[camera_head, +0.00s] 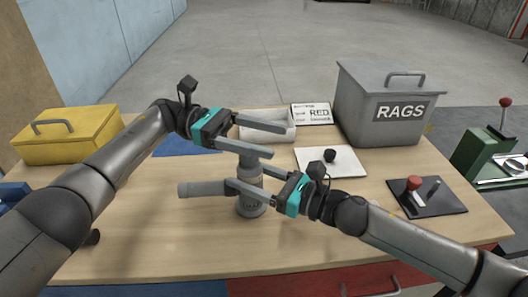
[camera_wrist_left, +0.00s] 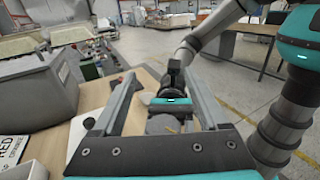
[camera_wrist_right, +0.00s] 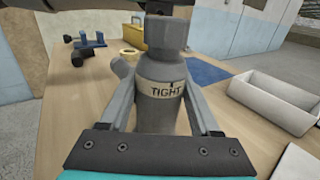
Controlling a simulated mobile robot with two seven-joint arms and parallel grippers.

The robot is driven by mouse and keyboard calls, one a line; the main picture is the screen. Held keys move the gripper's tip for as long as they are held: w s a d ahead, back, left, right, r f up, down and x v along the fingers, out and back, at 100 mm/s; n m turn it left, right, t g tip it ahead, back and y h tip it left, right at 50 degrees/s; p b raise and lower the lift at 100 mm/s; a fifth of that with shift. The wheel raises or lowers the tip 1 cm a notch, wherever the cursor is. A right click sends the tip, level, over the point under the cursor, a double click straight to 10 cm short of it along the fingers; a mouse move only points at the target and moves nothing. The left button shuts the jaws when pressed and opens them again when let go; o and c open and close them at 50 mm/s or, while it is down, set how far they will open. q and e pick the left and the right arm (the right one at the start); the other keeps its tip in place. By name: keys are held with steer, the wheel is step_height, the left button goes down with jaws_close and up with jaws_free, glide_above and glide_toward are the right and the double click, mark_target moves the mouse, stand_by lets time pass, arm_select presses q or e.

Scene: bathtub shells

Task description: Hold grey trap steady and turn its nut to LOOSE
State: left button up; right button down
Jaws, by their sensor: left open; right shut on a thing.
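The grey trap (camera_head: 250,204) stands upright on the table, with a side pipe (camera_head: 202,188) pointing left. Its grey nut (camera_wrist_right: 167,36) is on top; below it, the band reads TIGHT (camera_wrist_right: 166,90) with a dark mark at the word. My right gripper (camera_head: 246,180) is shut on the trap's body, one finger on each side in the right wrist view. My left gripper (camera_head: 271,138) is open above the nut, fingers apart and apparently not touching it. In the left wrist view the round grey top (camera_wrist_left: 160,125) shows between the fingers. The LOOSE word is not visible.
A yellow box (camera_head: 68,138) is at left. A white tray (camera_head: 267,128), a RED sign (camera_head: 312,113) and the grey RAGS bin (camera_head: 383,125) stand behind. A white plate with a black knob (camera_head: 330,156) and a black joystick panel (camera_head: 443,200) are at right.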

arm_select(q)
step_height(320, 180, up, 6)
steer(key=shift+f, duration=0.1)
stand_by(0.4)
steer(key=a+f+n+t+h, duration=0.1)
steer(key=f+n+t, duration=0.1)
steer(key=a+f+n+t+h, duration=0.1)
steer(key=a+t, duration=0.1)
steer(key=a+f+n+t+h, duration=0.1)
steer(key=f+n+t, duration=0.1)
steer(key=shift+a+f+n, duration=0.2)
steer(key=shift+f+n, duration=0.1)
steer(key=shift+f, duration=0.05)
steer(key=s+a+f+n+t+y, duration=0.1)
steer(key=a+f+n+t+y, duration=0.2)
steer(key=a+t, duration=0.45)
steer(key=w+d+f+h, duration=0.1)
steer(key=w+d, duration=0.2)
steer(key=d, duration=0.9)
steer(key=shift+w+f, duration=0.15)
steer(key=shift+w, duration=0.05)
steer(key=shift+c, duration=0.3)
